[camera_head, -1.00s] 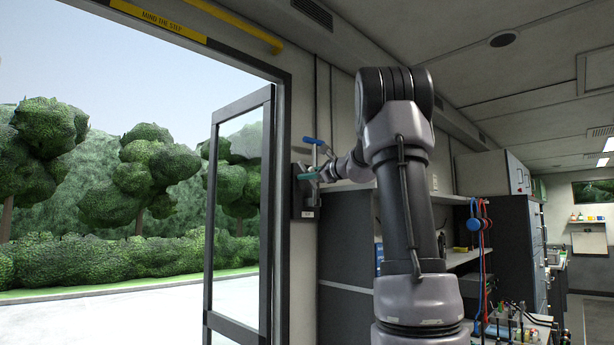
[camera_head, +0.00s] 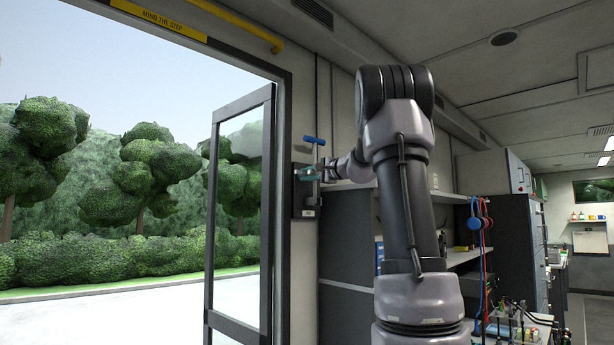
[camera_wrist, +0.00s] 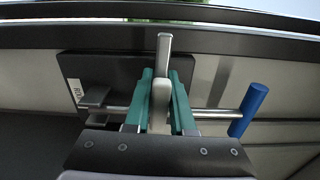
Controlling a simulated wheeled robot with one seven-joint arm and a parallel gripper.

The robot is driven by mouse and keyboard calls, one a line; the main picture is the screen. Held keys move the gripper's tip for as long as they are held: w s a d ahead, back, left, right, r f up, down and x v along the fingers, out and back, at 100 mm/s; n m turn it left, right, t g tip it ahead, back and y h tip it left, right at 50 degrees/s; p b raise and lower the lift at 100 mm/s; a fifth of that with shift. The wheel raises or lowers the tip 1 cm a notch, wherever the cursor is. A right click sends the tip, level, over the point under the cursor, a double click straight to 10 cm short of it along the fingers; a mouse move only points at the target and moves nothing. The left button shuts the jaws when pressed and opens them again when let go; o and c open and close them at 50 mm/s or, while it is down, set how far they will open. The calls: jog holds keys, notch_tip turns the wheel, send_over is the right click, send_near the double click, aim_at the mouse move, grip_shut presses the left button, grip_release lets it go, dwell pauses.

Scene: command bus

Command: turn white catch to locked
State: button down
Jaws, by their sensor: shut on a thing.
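The white catch (camera_wrist: 163,60) is a pale flat lever in the wrist view. Its tip sticks out beyond the teal fingers of my gripper (camera_wrist: 162,95). The fingers are shut on it, one on each side, and hide part of it. The catch sits in front of a dark mounting plate (camera_wrist: 95,75) with a small white label at its left. In the head view my gripper (camera_head: 308,174) is at this plate beside the open doorway; the catch is too small to make out there.
A metal rod with a blue grip (camera_wrist: 248,110) runs across the plate, behind my fingers; the blue grip also shows above my gripper in the head view (camera_head: 314,141). A glazed door (camera_head: 240,220) stands open at left. Shelves and cabinets (camera_head: 520,225) stand at right.

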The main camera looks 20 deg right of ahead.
jog(key=shift+f+n, duration=0.15)
jog(key=shift+n, duration=0.25)
jog(key=c, duration=0.8)
grip_release()
jog(key=v, duration=1)
jog(key=shift+s, duration=0.4)
jog(key=shift+d, duration=0.15)
